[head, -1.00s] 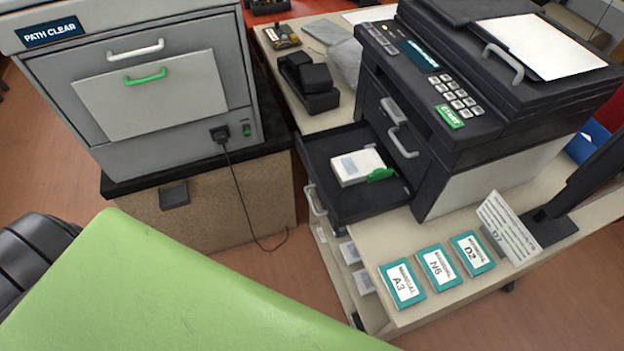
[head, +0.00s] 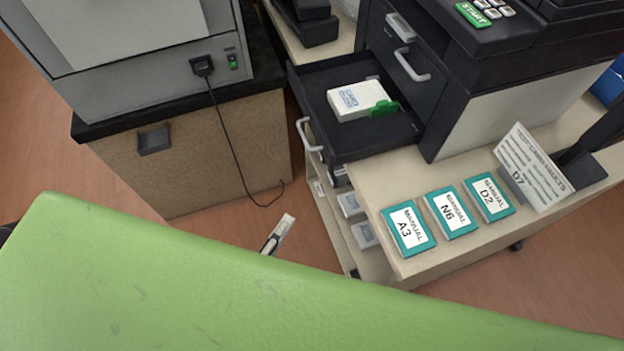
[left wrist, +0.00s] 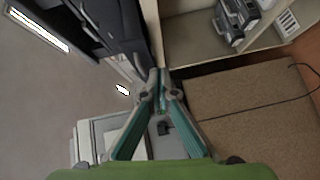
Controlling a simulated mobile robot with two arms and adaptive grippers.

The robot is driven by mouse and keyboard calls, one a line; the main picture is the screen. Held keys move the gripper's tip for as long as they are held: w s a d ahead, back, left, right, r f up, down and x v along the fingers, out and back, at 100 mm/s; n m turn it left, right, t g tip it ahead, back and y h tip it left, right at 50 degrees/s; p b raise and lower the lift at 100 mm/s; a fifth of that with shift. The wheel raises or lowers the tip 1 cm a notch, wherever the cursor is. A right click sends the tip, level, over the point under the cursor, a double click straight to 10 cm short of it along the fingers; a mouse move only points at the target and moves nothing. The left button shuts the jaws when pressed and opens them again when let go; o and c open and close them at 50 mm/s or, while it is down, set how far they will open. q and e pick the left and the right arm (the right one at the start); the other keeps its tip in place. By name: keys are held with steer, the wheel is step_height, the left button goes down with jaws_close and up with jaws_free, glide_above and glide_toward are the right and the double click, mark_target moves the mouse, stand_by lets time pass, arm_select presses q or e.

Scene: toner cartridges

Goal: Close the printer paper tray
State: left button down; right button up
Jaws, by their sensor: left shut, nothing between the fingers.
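The black printer paper tray (head: 330,88) is pulled out from the printer (head: 500,95) toward the left. A white paper stack (head: 358,100) with a green tab (head: 384,109) lies in it. My right gripper is not in view.
Manuals A3 (head: 408,228), N6 (head: 451,212) and D2 (head: 489,196) lie on the desk beside a card stand (head: 533,168). A tan cabinet (head: 200,165) with a dangling black cord (head: 228,145) stands at left. Floor shows between cabinet and desk.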

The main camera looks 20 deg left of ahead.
arm_select(q)
step_height(320, 180, up, 4)
steer(key=n+t, duration=0.1)
steer(key=n, duration=0.1)
steer(key=p, duration=0.1)
glide_toward(327, 159)
steer(key=w+a, duration=0.2)
steer(key=w, duration=0.1)
steer(key=w+d, duration=0.2)
steer(key=shift+d+r+y+p, duration=0.15)
steer(key=shift+d+y+p, duration=0.15)
steer(key=shift+d+p, duration=0.05)
steer(key=shift+w+d, duration=0.25)
steer(key=shift+d, duration=0.1)
